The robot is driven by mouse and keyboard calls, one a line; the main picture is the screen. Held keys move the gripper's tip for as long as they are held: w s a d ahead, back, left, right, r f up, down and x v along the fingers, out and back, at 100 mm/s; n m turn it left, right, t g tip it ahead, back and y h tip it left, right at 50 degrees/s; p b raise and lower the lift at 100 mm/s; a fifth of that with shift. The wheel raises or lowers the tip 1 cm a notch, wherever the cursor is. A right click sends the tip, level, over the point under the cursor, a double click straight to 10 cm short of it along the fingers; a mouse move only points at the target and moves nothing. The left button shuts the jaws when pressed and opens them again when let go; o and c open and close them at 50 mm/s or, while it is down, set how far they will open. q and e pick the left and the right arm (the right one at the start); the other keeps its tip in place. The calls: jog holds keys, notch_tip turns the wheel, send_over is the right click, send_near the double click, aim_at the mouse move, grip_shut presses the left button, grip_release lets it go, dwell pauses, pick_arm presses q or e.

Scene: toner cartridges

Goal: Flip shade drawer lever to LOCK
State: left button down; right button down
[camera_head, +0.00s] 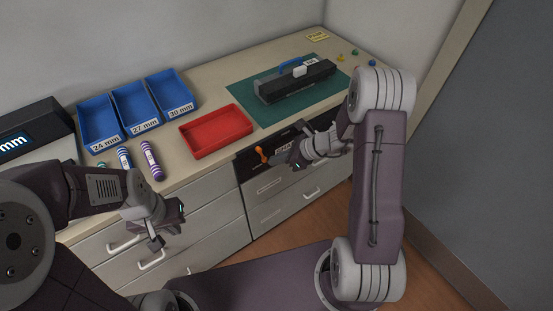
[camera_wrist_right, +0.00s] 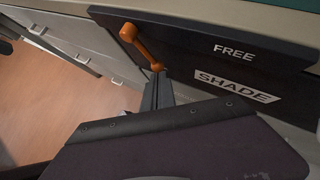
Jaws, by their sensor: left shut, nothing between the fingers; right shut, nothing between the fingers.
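The orange lever (camera_head: 261,155) is on the dark front panel of the shade drawer (camera_wrist_right: 190,50), under the worktop. In the right wrist view the lever (camera_wrist_right: 141,45) slants from upper left to lower right, with "FREE" printed to its right and a "SHADE" label (camera_wrist_right: 237,87) below that word. No LOCK marking is readable. My right gripper (camera_head: 290,163) is shut and empty beside the lever; in the wrist view its fingertips (camera_wrist_right: 158,80) are at the lever's lower end, and I cannot tell whether they touch. My left gripper (camera_head: 172,214) is shut and empty, in front of the left drawers.
On the worktop are blue bins (camera_head: 136,108), a red tray (camera_head: 240,125), striped cylinders (camera_head: 151,161) and a black cartridge (camera_head: 290,85) on a green mat (camera_head: 248,101). Drawer handles (camera_head: 311,194) stick out below. The worktop edge overhangs the lever.

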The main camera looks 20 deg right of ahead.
jog(key=shift+s+a+f+y+b, duration=0.25)
jog(key=shift+a+f+y+b, duration=0.3)
jog(key=shift+a+b, duration=0.25)
jog(key=shift+r, duration=0.15)
